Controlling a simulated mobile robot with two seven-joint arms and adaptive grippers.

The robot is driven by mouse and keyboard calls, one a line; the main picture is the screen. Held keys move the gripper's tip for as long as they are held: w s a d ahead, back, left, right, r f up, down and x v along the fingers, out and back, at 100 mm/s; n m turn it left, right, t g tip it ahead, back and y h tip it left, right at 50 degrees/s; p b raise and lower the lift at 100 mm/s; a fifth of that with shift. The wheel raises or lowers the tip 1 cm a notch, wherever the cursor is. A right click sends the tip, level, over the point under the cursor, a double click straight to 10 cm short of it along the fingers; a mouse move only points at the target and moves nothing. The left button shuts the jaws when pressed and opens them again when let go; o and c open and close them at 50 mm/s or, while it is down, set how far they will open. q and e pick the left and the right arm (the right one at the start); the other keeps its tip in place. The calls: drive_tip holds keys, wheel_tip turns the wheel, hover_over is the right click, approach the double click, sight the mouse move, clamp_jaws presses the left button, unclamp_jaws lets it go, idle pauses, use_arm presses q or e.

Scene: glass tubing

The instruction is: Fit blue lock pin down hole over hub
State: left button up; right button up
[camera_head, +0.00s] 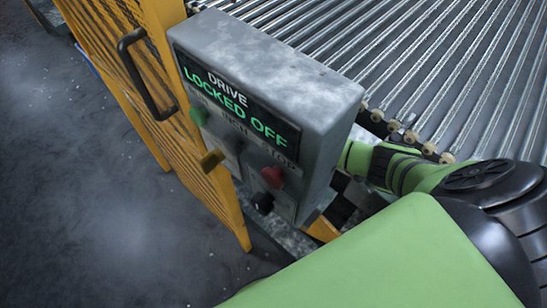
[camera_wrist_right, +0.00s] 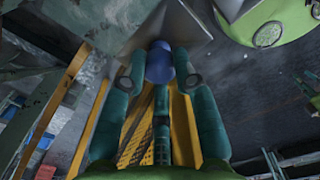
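A blue piece (camera_wrist_right: 160,62), which looks like the lock pin, sits between the fingertips of my right gripper (camera_wrist_right: 160,70) in the right wrist view. The teal fingers close on it from both sides, and its far end is hidden against a grey metal surface. In the head view my right arm reaches in from the right, and its hand is hidden behind the control box. I cannot make out the hole or the hub in either view. My left gripper is not in view.
A grey control box (camera_head: 290,70) reads "DRIVE LOCKED OFF" and has several buttons and knobs. A yellow mesh gate (camera_head: 185,125) with a black handle (camera_head: 140,75) stands left of it. A roller conveyor (camera_head: 440,70) lies behind. Dark floor (camera_head: 80,200) is clear at left.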

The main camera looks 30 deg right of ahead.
drive_tip(key=o, duration=0.5)
wheel_tip(320, 180, up, 12)
drive_tip(key=shift+r, duration=0.1)
drive_tip(key=shift+w, duration=0.1)
idle(0.6)
